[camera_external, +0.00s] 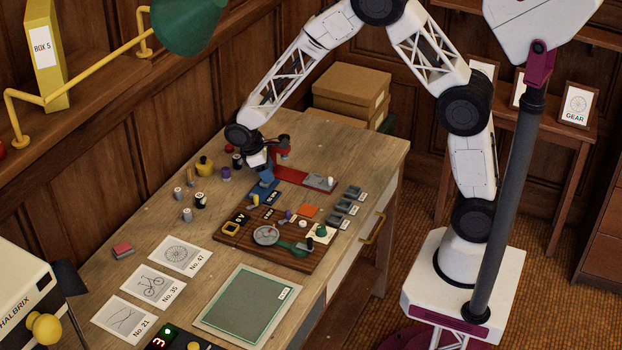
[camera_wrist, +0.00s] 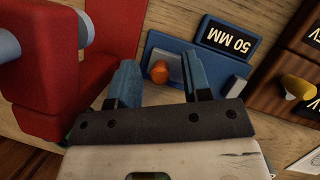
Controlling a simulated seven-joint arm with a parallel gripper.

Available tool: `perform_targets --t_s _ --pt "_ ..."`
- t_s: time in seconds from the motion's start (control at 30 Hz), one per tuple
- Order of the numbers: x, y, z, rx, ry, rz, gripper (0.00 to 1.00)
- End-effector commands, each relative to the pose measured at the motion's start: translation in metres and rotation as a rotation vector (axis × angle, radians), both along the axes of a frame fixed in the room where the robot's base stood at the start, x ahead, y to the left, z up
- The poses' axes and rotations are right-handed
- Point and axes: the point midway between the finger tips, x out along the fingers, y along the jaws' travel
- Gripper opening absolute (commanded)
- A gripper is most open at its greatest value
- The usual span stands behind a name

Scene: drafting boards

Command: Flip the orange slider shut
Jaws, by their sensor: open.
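An orange knob (camera_wrist: 159,72) stands on a blue plate (camera_wrist: 165,42) labelled 50 MM in the wrist view. A light strip runs along the plate beside the knob. My gripper (camera_wrist: 161,80) is open, its two blue fingers apart with the knob showing between them; I cannot tell whether either finger touches it. In the external view my gripper (camera_external: 264,176) is low over the blue plate (camera_external: 262,190), and the orange knob is hidden there.
A red block (camera_wrist: 85,70) with a grey-blue rod stands close left of my fingers in the wrist view. A dark wooden board (camera_external: 262,240) with a dial and small parts lies nearby. A green drafting mat (camera_external: 245,305) and loose spools lie on the desk.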

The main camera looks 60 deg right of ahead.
Motion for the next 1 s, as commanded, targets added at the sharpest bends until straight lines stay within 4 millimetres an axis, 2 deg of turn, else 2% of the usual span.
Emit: perform_targets --t_s 0.17,0.4,0.47,0.77,1.0 --pt "0.000 0.000 0.000 0.000 0.000 0.000 0.43" --pt "0.000 0.000 0.000 0.000 0.000 0.000 0.06" --pt "0.000 0.000 0.000 0.000 0.000 0.000 0.00" --pt "0.001 0.004 0.001 0.000 -0.001 0.000 0.00" --pt "0.002 0.031 0.001 0.000 -0.002 0.003 0.00"
